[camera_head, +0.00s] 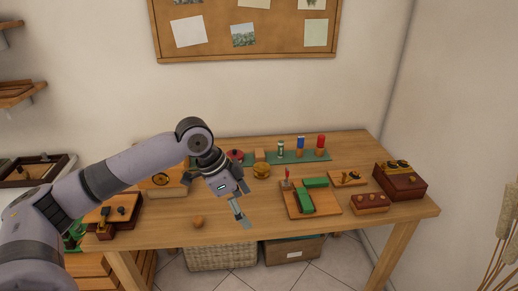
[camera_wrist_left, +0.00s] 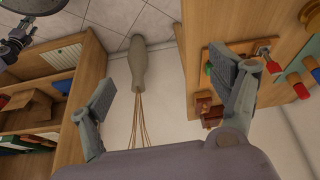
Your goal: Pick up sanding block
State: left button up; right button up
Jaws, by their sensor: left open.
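My left gripper (camera_head: 241,203) is over the front-middle of the wooden desk (camera_head: 266,219), its fingers apart and nothing between them. It also shows open and empty in the left wrist view (camera_wrist_left: 165,92). I cannot tell for sure which thing is the sanding block. A small tan block (camera_head: 259,155) stands at the back of the desk, beyond the gripper. Two green blocks, one flat (camera_head: 316,182) and one lengthwise (camera_head: 304,200), lie on a wooden board (camera_head: 328,208) to the right of the gripper.
A green mat (camera_head: 295,157) at the back holds several small upright pieces. Bare desktop lies around the ball.

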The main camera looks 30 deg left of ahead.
aim_at(260, 155)
jog(key=i+j, duration=1.2)
jog(key=i, duration=0.1)
